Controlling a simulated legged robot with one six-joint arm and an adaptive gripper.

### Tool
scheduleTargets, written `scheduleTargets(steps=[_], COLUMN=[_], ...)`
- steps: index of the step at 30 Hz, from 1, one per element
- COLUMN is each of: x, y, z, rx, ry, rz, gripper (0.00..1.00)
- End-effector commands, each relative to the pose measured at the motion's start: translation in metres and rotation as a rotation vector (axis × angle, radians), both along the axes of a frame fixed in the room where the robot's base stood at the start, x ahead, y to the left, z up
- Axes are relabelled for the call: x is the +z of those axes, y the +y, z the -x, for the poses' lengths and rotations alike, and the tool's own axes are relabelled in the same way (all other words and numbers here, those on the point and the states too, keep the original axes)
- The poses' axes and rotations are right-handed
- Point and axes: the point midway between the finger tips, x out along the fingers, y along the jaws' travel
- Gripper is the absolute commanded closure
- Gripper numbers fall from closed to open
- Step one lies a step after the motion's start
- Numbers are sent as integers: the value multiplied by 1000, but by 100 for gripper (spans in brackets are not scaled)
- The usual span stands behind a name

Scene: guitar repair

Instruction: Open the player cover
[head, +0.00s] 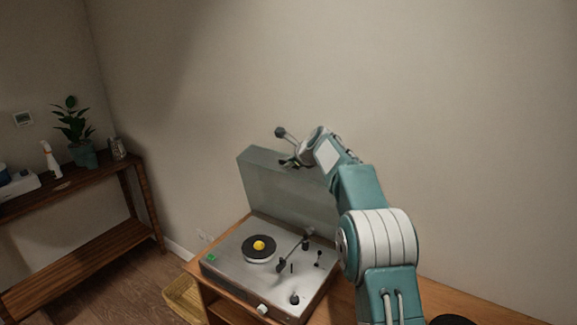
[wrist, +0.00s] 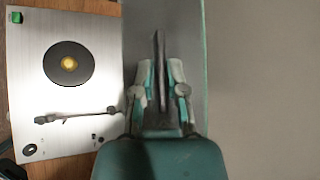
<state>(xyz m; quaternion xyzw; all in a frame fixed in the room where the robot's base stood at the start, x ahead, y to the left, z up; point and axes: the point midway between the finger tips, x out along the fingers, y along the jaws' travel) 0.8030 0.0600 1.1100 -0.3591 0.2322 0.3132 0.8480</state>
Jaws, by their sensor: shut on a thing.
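The record player (head: 225,268) sits on a wooden cabinet, with its deck, dark platter and yellow centre in plain view. Its clear greyish cover (head: 272,188) stands raised at the back, leaning near upright. My gripper (head: 288,163) is at the cover's upper edge and is shut on it. In the wrist view my gripper (wrist: 160,70) points along the cover (wrist: 140,25), with a thin dark strip between the fingers. The player deck (wrist: 35,95) lies to the left there. My arm hides the cover's right part in the head view.
The tonearm (head: 294,249) and small knobs are on the deck's right side. A wooden side table (head: 130,190) with a potted plant (head: 74,125) stands at the left. The wall is close behind the player. The air above the deck is clear.

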Motion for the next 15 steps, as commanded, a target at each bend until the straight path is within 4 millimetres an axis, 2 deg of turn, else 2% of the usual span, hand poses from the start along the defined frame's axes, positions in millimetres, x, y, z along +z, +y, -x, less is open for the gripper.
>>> scheduleTargets(steps=[1,14,15], x=[-5,-7,-7], y=[-6,-7,-7], z=[1,0,0], rx=[-4,-4,-4], ry=[8,12,12], rz=[12,11,11], gripper=[100,100,70])
